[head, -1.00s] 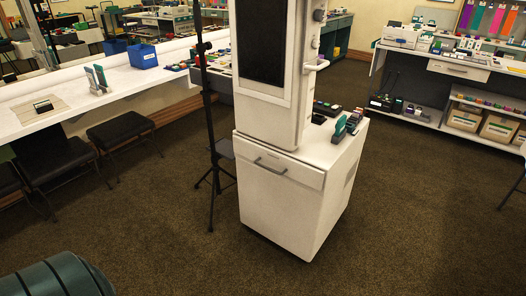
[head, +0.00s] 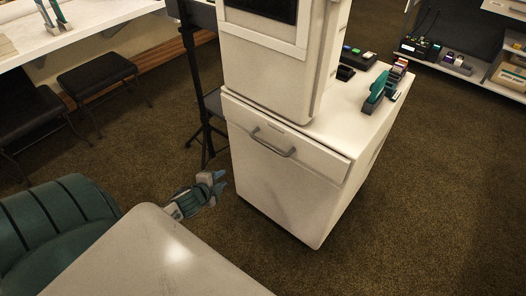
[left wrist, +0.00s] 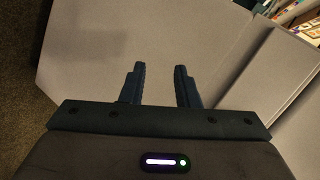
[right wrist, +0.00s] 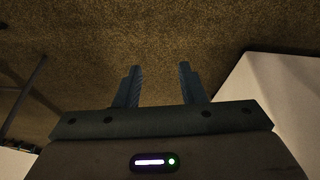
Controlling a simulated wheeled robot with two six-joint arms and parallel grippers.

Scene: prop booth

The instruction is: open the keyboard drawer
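The keyboard drawer (head: 315,154) is the wide white panel at the top of the white cabinet's front in the head view. It looks shut, nearly flush with the cabinet front. Its grey bar handle (head: 272,143) is in plain view. My left gripper (head: 215,184) is low and to the left of the cabinet, apart from the handle. The left wrist view shows its fingers (left wrist: 157,75) open and empty, with pale panels beyond and no handle visible. My right gripper (right wrist: 158,72) is open and empty over carpet in the right wrist view, outside the head view.
The white cabinet (head: 277,190) carries a tall machine (head: 268,65) and small dark and teal items on top. A dark stand (head: 192,70) and black stools (head: 97,80) are to the left. Carpet (head: 430,190) is clear at the right.

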